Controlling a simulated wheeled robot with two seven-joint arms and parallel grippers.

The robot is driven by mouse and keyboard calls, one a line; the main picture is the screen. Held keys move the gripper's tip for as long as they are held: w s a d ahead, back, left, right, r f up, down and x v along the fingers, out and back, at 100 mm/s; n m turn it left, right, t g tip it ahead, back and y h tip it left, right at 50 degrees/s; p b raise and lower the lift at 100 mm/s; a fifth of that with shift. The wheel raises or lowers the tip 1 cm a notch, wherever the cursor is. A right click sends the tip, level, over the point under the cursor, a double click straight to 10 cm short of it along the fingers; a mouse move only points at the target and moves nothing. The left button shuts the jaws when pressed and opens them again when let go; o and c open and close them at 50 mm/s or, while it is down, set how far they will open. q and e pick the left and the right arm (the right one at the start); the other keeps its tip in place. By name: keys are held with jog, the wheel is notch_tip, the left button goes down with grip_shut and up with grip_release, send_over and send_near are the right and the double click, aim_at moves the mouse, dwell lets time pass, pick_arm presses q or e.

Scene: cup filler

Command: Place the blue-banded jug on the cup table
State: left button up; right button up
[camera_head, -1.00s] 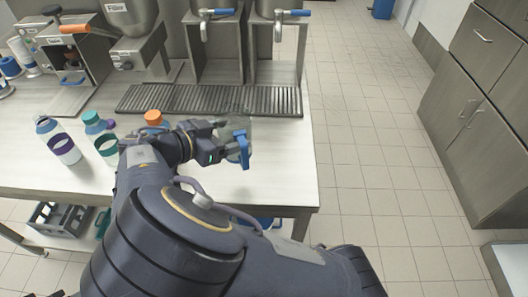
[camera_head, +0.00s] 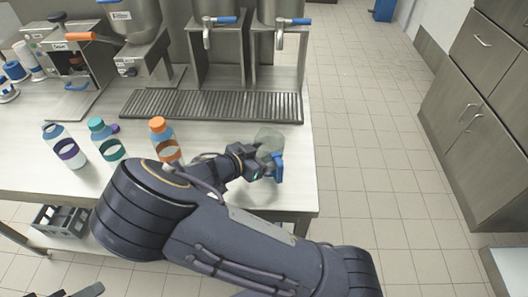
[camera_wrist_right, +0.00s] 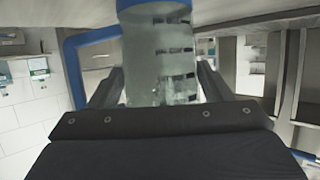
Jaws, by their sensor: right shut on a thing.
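The clear jug with a blue band and blue handle (camera_head: 278,168) is in my right gripper (camera_head: 262,170), above the front right part of the pale counter. In the right wrist view the jug (camera_wrist_right: 158,60) stands between the two fingers (camera_wrist_right: 158,88), with its blue band at the top and its blue handle to the left. Whether its base touches the counter is hard to tell. Dark parts at the bottom left edge of the head view look like my left gripper (camera_head: 88,291), mostly out of frame. I cannot identify a separate cup table.
Bottles with purple (camera_head: 66,146), teal (camera_head: 106,142) and orange (camera_head: 164,139) parts stand on the counter (camera_head: 225,128). A drip grate (camera_head: 210,106) lies below metal dispensers. A crate (camera_head: 62,220) sits under the counter. Wooden cabinets (camera_head: 480,110) stand right, across open tiled floor.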

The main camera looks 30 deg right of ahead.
jog(key=shift+f+b, duration=0.2)
jog(key=shift+b, duration=0.15)
jog(key=o, duration=1.2)
jog(key=shift+r, duration=0.1)
jog(key=shift+c, duration=0.2)
